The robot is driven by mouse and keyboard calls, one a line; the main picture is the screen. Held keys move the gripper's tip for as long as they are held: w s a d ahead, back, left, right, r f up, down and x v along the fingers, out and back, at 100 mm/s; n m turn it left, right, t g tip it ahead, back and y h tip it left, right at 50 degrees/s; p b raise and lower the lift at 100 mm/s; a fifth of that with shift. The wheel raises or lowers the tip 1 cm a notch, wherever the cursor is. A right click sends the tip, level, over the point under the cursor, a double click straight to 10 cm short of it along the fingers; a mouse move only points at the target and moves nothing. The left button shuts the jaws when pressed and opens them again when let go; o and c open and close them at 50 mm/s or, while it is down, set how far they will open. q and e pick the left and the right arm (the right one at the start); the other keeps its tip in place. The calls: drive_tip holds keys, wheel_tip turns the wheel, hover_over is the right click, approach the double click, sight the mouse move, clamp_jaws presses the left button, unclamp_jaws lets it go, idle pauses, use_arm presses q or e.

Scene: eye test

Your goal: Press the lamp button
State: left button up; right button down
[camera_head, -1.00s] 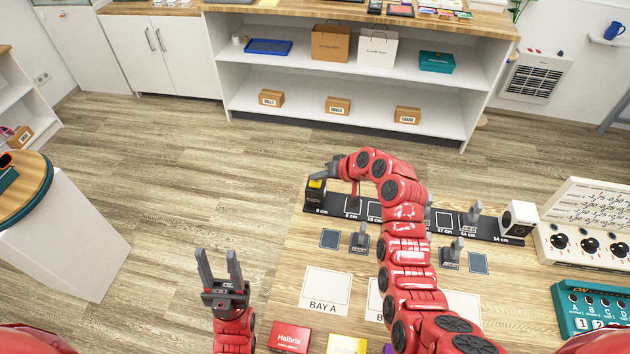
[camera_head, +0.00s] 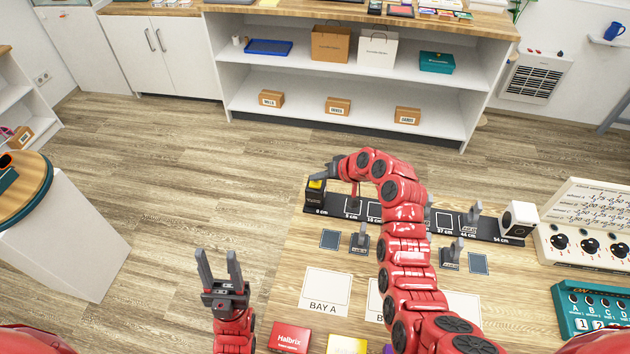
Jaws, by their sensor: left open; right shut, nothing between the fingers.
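A black box with a yellow top (camera_head: 315,193) stands at the 0 cm end of the black rail (camera_head: 338,211); I take it to be the lamp, but cannot tell which part of it is the button. My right gripper (camera_head: 318,176) is shut and empty, its tips at the top of this box; I cannot tell whether they touch it. My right arm crosses the table and hides part of the rail. My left gripper (camera_head: 218,265) is open and empty, left of the table's edge.
A white box (camera_head: 518,219) stands at the rail's 54 cm end. Small grey holders (camera_head: 360,240) and the BAY A card (camera_head: 325,291) lie nearer. Red (camera_head: 290,337) and yellow (camera_head: 346,344) boxes sit at the front. A teal panel (camera_head: 590,310) is at right.

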sight(319, 184)
idle(0.6)
drive_tip(key=shift+f+b, duration=0.5)
drive_tip(key=shift+b, duration=0.05)
drive_tip(key=shift+r, duration=0.5)
drive_tip(key=shift+r+p, duration=1.25)
drive_tip(key=shift+r, duration=1.8)
